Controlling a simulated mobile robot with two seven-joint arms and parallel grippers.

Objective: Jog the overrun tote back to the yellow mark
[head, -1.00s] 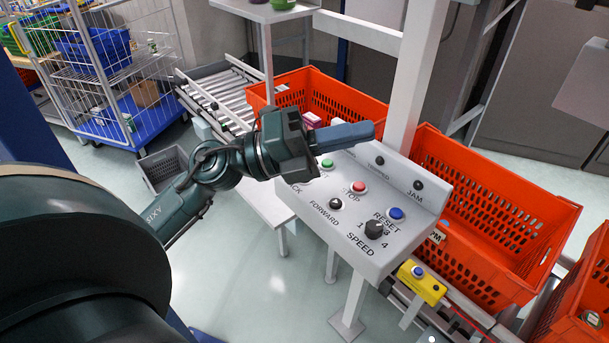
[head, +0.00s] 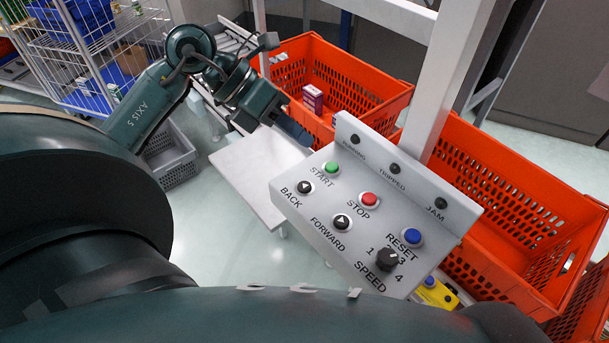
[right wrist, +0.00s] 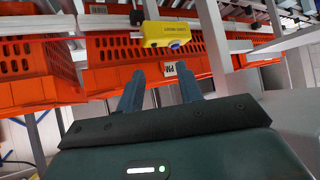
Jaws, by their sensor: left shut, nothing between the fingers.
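The grey control panel (head: 322,215) has a green START button (head: 331,168), a red STOP button (head: 369,199), black BACK (head: 305,187) and FORWARD (head: 342,221) buttons, a blue RESET button (head: 412,236) and a SPEED knob (head: 387,259). Its RUNNING, TRIPPED and JAM lamps look dark. My left gripper (head: 294,129) is shut and empty, above and left of START, apart from the buttons. Orange totes stand behind the panel, one at left (head: 370,95), one at right (head: 500,170). I cannot pick out the yellow mark. My right gripper (right wrist: 160,88) is open and empty below the totes in the right wrist view.
A yellow box with a blue button (head: 436,293) sits below the panel; it also shows in the right wrist view (right wrist: 165,34). A white post (head: 440,85) rises behind the panel. A grey crate (head: 172,155) and a wire cart (head: 90,45) stand at left.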

